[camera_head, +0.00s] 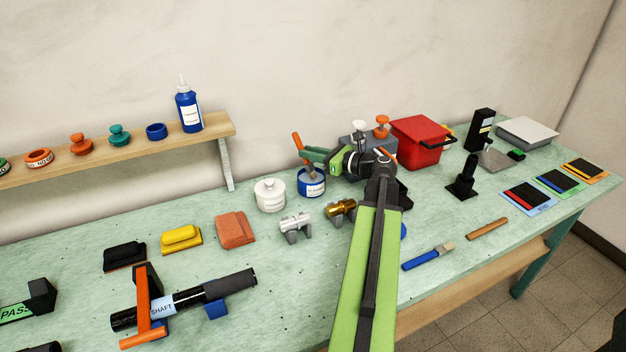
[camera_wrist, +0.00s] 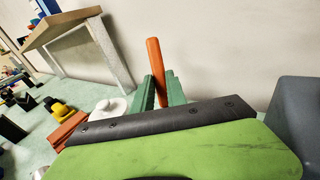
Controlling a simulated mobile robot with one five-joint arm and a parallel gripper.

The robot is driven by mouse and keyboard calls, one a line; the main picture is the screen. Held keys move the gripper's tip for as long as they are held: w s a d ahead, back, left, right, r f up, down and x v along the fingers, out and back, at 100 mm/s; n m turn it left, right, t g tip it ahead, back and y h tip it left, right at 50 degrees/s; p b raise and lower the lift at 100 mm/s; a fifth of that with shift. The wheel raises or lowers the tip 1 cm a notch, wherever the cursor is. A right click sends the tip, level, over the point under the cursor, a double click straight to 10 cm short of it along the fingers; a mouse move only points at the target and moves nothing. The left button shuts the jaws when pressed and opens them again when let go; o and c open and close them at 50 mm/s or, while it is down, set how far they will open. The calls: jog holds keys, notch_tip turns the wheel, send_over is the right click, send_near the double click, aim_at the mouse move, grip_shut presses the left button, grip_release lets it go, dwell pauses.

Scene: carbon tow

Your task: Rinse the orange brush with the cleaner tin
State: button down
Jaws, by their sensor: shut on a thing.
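The orange brush (camera_head: 298,142) stands tilted with its handle up; its handle also shows in the wrist view (camera_wrist: 155,56). My gripper (camera_head: 309,157) is shut on the brush, and its green fingers clasp the handle in the wrist view (camera_wrist: 160,92). A blue tin (camera_head: 312,188) with a white label sits right below the fingers. The brush's lower end is at the tin's open mouth; how deep it reaches I cannot tell. The label is too small to read. A white lidded tin (camera_head: 270,195) stands just left of the blue tin.
A grey box (camera_head: 355,148) and a red bin (camera_head: 418,143) stand behind and right of my gripper. Metal fittings on stands (camera_head: 295,227) are in front of the tins. A blue-handled brush (camera_head: 428,257) lies near the front edge. A wooden shelf (camera_head: 215,126) is at the left.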

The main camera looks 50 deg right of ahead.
aim_at(310, 163)
notch_tip(310, 163, up, 6)
jog(key=p, duration=0.5)
dwell(1.0)
